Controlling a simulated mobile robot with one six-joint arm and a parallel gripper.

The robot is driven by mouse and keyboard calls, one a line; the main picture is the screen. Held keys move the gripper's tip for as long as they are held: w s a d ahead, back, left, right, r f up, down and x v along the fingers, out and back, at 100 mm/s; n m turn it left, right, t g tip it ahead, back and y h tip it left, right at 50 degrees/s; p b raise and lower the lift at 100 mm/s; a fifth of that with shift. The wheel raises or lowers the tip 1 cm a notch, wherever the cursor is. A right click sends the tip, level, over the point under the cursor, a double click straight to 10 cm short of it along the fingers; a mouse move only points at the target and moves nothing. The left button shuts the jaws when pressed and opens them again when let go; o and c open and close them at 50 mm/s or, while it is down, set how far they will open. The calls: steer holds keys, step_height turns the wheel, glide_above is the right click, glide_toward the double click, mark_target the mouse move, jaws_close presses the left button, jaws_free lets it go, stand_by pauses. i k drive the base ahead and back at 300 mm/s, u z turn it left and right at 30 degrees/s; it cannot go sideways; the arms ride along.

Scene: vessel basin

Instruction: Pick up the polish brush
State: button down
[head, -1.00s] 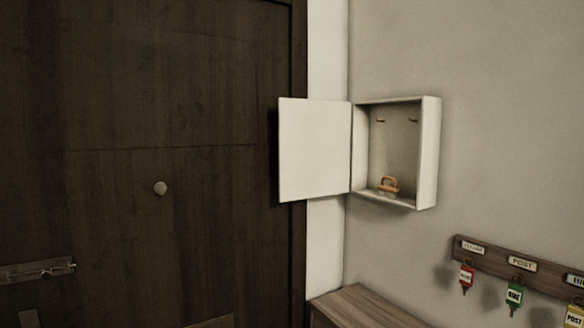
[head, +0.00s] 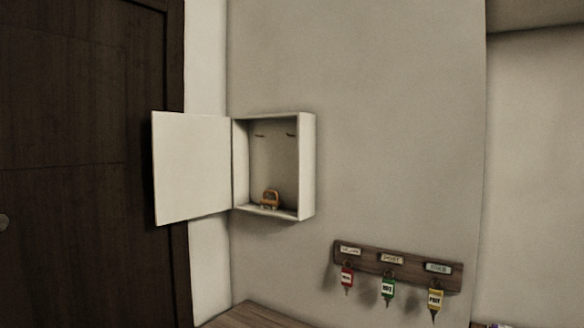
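I cannot make out a polish brush in the head view. A small orange object (head: 270,198) with a looped top sits on the floor of an open white wall cabinet (head: 307,165); it looks like a padlock or a tag, too small to tell. My gripper is not in view.
The cabinet door (head: 193,168) stands open to the left, beside a dark wooden door (head: 75,170). A wooden rack (head: 375,262) on the wall holds red (head: 347,278), green (head: 388,287) and yellow (head: 435,299) key tags. A wooden top (head: 255,316) lies below.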

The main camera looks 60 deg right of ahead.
mark_target(269, 206)
steer(key=u, duration=0.75)
steer(key=k, duration=0.15)
steer(key=z, duration=2.7)
steer(key=k, duration=0.9)
steer(key=u, duration=0.2)
steer(key=i, duration=0.8)
